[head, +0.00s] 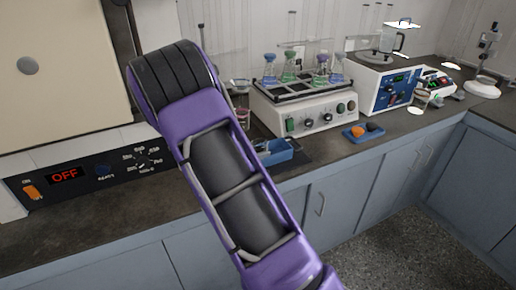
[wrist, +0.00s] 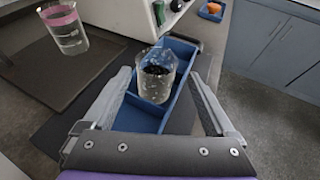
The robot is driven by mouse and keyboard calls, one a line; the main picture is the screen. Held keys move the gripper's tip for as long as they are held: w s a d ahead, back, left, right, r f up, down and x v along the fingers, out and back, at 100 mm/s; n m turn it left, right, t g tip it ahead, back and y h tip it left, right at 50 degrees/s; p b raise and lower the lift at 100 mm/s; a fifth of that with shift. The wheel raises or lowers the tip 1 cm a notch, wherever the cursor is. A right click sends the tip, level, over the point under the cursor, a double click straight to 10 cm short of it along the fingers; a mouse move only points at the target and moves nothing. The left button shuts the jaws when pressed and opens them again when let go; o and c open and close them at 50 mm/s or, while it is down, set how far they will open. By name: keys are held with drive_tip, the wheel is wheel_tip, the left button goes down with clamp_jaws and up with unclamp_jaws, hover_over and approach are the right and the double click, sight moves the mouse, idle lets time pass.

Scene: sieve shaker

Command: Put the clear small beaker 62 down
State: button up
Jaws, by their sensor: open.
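The clear small beaker (wrist: 157,84) shows in the wrist view, upright, with dark specks or grains inside. It is at the blue divided tray (wrist: 143,119) and appears to stand within its outline; its base is partly hard to make out. My gripper (wrist: 160,74) is open, with one finger on each side of the beaker and visible gaps to both. In the head view my purple arm hides the gripper and the beaker. Part of the blue tray (head: 281,153) shows there to the right of my arm.
A larger clear beaker with a pink band (wrist: 65,30) stands on a dark surface to the left in the wrist view. A white shaker with colored flasks (head: 302,106) stands behind the tray. A small blue tray (head: 364,132) with orange and dark items lies right.

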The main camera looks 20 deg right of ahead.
drive_tip(key=v, duration=0.9)
drive_tip(key=shift+a+p, duration=0.25)
drive_tip(key=shift+p, duration=0.2)
drive_tip(key=shift+s+r, duration=0.15)
